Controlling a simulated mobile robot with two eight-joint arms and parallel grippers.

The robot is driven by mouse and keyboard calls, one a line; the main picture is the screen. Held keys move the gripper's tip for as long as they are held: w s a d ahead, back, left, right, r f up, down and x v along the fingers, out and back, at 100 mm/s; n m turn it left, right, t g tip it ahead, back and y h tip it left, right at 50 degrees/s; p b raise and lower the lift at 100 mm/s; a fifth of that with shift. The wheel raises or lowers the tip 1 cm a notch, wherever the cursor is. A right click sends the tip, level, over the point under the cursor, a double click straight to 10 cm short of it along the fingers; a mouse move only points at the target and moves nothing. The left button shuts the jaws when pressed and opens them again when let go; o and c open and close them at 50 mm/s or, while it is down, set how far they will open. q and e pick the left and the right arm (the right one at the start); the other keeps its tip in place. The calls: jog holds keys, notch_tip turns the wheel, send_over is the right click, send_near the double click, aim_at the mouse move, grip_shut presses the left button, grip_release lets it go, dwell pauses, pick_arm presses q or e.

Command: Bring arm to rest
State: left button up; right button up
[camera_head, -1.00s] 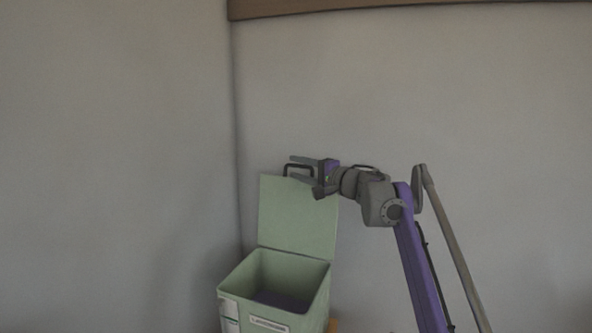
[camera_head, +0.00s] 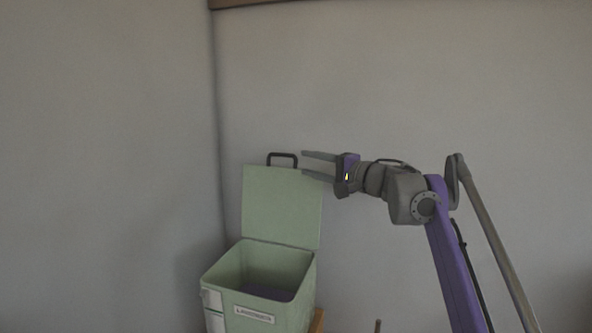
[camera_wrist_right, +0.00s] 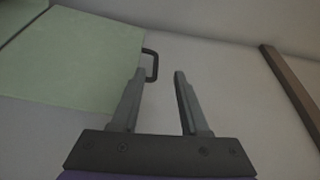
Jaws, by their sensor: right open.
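My right gripper (camera_head: 304,164) is open and empty, its fingers pointing left. It is just right of the black handle (camera_head: 283,155) on the raised lid (camera_head: 281,206) of a pale green box. In the right wrist view, the two fingers (camera_wrist_right: 159,72) are spread with nothing between them, and the handle (camera_wrist_right: 152,64) shows beside the left fingertip. I cannot tell whether that finger touches the lid's edge. My left gripper is not in view.
The green box (camera_head: 224,299) stands open at the lower middle, with a label on its front. A grey wall (camera_head: 420,90) is behind it. A brown beam (camera_wrist_right: 290,90) crosses the right of the wrist view. The space left of the box is clear.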

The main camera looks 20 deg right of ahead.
jog(key=s+d+f+n+h, duration=0.1)
jog(key=s+d+f+h, duration=0.1)
jog(key=s+f+h, duration=0.7)
jog(key=s+d+f+h, duration=0.2)
jog(key=s+f+h, duration=0.35)
jog(key=f, duration=0.55)
jog(key=s+a+f+n+g+y, duration=0.1)
jog(key=s+a+f+n+g, duration=0.2)
jog(key=s+f, duration=0.5)
jog(key=s+a+f+n+g+y, duration=0.2)
jog(key=s+a+f+n+g, duration=0.1)
jog(key=s+f, duration=0.6)
jog(key=s+a+f+n+g+y, duration=0.1)
jog(key=s+a+f+n+g, duration=0.2)
jog(key=s+f, duration=0.6)
notch_tip(320, 180, down, 2)
jog(key=shift+s+a+f+n, duration=0.15)
jog(key=shift+a+f+n, duration=0.1)
jog(key=shift+a+n, duration=0.1)
